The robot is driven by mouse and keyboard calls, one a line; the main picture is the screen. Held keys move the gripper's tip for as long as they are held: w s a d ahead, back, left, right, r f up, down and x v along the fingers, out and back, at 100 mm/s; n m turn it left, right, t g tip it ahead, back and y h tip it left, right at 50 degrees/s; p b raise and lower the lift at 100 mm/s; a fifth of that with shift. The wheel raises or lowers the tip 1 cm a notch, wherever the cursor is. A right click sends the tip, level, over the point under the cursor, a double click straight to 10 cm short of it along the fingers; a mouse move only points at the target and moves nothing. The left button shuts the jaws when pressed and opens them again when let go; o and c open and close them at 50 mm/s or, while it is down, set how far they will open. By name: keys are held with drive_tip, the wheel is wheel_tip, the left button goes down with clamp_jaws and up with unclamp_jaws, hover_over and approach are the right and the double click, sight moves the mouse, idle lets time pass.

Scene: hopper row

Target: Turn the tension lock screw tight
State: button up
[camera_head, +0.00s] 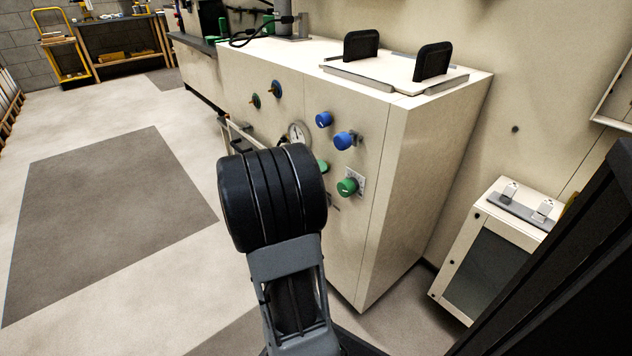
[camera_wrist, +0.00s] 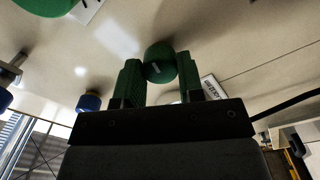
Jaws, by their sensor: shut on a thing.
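In the wrist view, my gripper (camera_wrist: 159,68) has its two green ribbed fingers on either side of a round green knob (camera_wrist: 160,52) on the cream panel. The fingers are shut on this knob, which has a pale mark on its face. A small white label (camera_wrist: 211,88) sits beside it; I cannot read it well enough to tell whether this knob is the tension lock screw. In the head view, my black wrist hides the gripper and the held knob.
The cream cabinet (camera_head: 400,200) also carries blue knobs (camera_head: 344,140), another green knob (camera_head: 347,187) and a round gauge (camera_head: 298,132). A blue knob (camera_wrist: 89,102) is near my gripper in the wrist view. A small cabinet (camera_head: 490,250) stands at right. Open floor lies left.

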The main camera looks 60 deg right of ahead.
drive_tip(key=shift+f+m, duration=0.2)
drive_tip(key=shift+m, duration=1.1)
drive_tip(key=o, duration=0.9)
drive_tip(key=shift+r, duration=0.15)
drive_tip(key=p+v, duration=0.3)
drive_tip(key=v, duration=1.1)
